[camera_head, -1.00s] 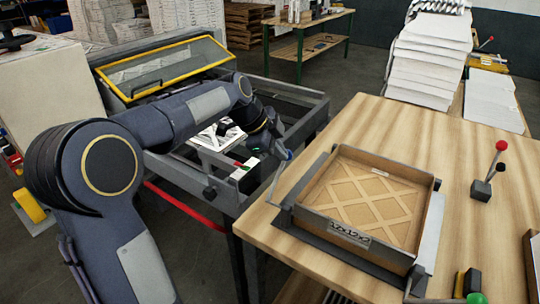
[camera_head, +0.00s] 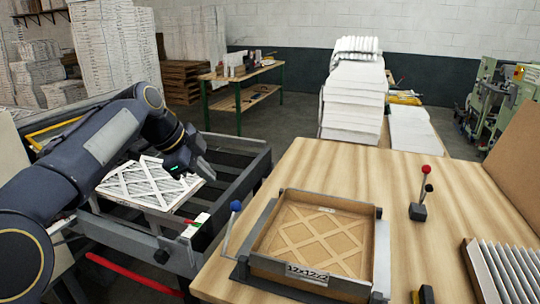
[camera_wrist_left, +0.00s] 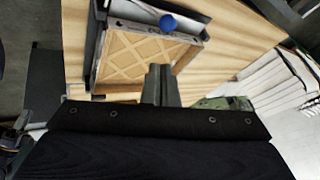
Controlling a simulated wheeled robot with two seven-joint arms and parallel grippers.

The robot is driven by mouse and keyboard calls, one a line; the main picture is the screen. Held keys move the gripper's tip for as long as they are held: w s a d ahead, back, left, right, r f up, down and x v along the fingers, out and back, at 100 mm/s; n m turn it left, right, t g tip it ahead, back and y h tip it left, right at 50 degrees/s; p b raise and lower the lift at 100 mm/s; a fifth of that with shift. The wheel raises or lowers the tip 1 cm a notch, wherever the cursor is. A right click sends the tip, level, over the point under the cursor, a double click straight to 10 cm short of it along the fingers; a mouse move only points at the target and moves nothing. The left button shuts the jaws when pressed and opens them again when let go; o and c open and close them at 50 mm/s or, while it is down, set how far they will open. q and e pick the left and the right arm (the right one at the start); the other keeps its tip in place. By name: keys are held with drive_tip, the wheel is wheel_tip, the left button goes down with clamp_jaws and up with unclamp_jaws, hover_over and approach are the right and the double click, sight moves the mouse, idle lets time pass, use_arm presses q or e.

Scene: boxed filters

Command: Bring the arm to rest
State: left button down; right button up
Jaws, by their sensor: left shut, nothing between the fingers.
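My left arm comes in from the left over the grey frame machine, and its left gripper (camera_head: 204,174) hangs above the machine's edge. Its fingers (camera_wrist_left: 160,85) are together and empty in the left wrist view. A white-lattice filter (camera_head: 148,184) lies on the machine below the arm, partly covered by it. A cardboard box frame (camera_head: 318,236) labelled 12x12x2 sits in a metal fixture on the wooden table, apart from the gripper. The same box frame (camera_wrist_left: 140,55) shows in the left wrist view beyond the fingers. My right gripper is not in view.
A lever with a blue knob (camera_head: 236,206) stands by the fixture's left side. A red-knobbed lever (camera_head: 426,169) stands on the wooden table (camera_head: 350,172). A pleated filter (camera_head: 505,272) lies at the right. White sheets (camera_head: 355,95) are stacked behind.

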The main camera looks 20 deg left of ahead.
use_arm(q)
drive_tip(key=s+d+f+n, duration=0.4)
drive_tip(key=s+f+n, duration=0.4)
drive_tip(key=s, duration=0.6)
drive_tip(key=s+d+f+n, duration=0.5)
drive_tip(key=s+f+n, duration=0.4)
drive_tip(key=s, duration=0.5)
drive_tip(key=shift+f, duration=0.95)
drive_tip(key=shift+d, duration=0.1)
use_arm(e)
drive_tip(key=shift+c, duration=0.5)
